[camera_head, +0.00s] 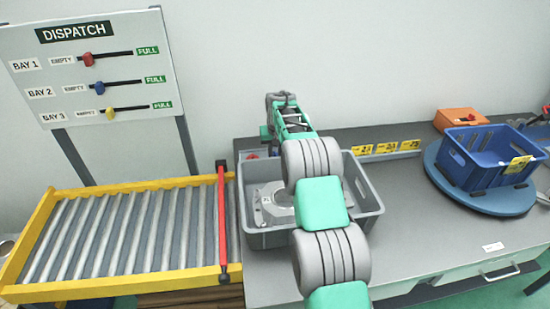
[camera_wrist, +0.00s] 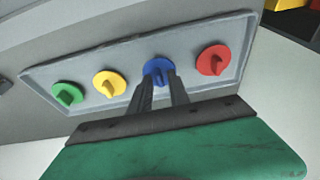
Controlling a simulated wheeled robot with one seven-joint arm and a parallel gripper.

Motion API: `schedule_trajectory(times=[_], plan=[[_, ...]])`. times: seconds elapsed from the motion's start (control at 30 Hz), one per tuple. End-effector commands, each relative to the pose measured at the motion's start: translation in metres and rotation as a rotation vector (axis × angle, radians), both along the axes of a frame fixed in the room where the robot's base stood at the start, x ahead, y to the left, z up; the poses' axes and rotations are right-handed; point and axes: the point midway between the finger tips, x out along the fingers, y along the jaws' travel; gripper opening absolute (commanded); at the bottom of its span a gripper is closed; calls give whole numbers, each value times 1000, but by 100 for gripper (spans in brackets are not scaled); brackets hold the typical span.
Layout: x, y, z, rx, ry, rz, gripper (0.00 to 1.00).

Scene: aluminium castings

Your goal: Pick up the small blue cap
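The small blue cap (camera_wrist: 158,71) is a round disc with a raised grip, in a shallow grey tray (camera_wrist: 215,29) in the wrist view. It lies between a yellow cap (camera_wrist: 109,83) and a red cap (camera_wrist: 213,60); a green cap (camera_wrist: 68,94) is at the far left. My gripper (camera_wrist: 160,78) has its two dark fingers over the blue cap, one on each side of its raised grip. The fingers stand slightly apart, and I cannot tell whether they press on it. In the head view my arm hides the blue cap.
A grey crate (camera_head: 372,210) holding metal castings (camera_head: 270,205) stands under my arm. A roller conveyor (camera_head: 120,235) with a red bar (camera_head: 221,220) is at the left. A blue crate (camera_head: 470,165) sits on a round blue turntable (camera_head: 445,188) at the right.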

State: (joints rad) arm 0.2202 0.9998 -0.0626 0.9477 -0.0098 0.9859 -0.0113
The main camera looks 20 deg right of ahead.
Motion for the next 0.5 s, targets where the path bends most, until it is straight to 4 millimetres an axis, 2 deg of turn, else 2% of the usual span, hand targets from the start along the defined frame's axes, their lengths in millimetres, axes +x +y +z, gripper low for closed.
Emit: schedule_trajectory(times=[0.03, 0.23, 0.5], plan=[[0, 0, 0, 0, 0, 0, 17], [0, 0, 0, 0, 0, 0, 1], [0, 0, 0, 0, 0, 0, 0]])
